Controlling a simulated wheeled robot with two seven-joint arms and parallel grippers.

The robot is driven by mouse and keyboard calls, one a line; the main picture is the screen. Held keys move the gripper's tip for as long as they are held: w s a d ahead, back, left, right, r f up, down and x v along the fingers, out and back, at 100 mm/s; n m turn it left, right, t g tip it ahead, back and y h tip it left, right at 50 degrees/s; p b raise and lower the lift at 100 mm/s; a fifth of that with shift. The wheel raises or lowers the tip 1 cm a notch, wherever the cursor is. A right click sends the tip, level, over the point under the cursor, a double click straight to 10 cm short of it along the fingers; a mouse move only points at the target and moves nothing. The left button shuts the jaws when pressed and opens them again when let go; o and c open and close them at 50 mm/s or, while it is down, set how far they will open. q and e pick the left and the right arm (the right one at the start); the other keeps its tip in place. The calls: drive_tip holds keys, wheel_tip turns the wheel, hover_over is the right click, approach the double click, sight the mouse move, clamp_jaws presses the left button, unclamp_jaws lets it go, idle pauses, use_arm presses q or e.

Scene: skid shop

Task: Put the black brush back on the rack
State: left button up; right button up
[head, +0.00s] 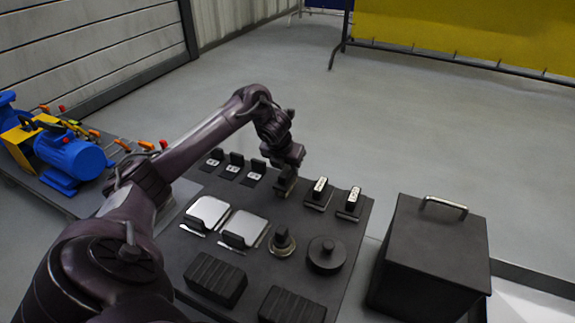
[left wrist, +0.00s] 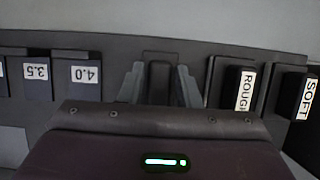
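My left gripper (head: 287,180) reaches down to the far edge of the dark board with racks (head: 262,202). In the left wrist view, its two fingers (left wrist: 160,84) stand on either side of a plain black upright block (left wrist: 160,82), seemingly the black brush. Narrow gaps show between block and fingers, so the gripper looks open around it. The block is between the holder labelled 4.0 (left wrist: 85,74) and the one labelled ROUGH (left wrist: 243,90). Its lower end is hidden, so I cannot tell how it is seated. My right gripper is out of view.
The SOFT block (left wrist: 306,98) stands right of ROUGH. Nearer on the board are pale square plates (head: 207,211), a round black knob (head: 326,252) and dark ribbed blocks (head: 215,279). A black box (head: 428,255) stands right; a blue motor (head: 70,155) left. Beyond is open floor.

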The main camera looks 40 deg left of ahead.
sight(280, 187)
use_arm(q)
drive_tip(key=shift+o, duration=1.4)
drive_tip(key=shift+r, duration=0.2)
drive_tip(key=p+v, duration=0.8)
drive_tip(key=v, duration=0.4)
drive_tip(key=shift+p, duration=0.35)
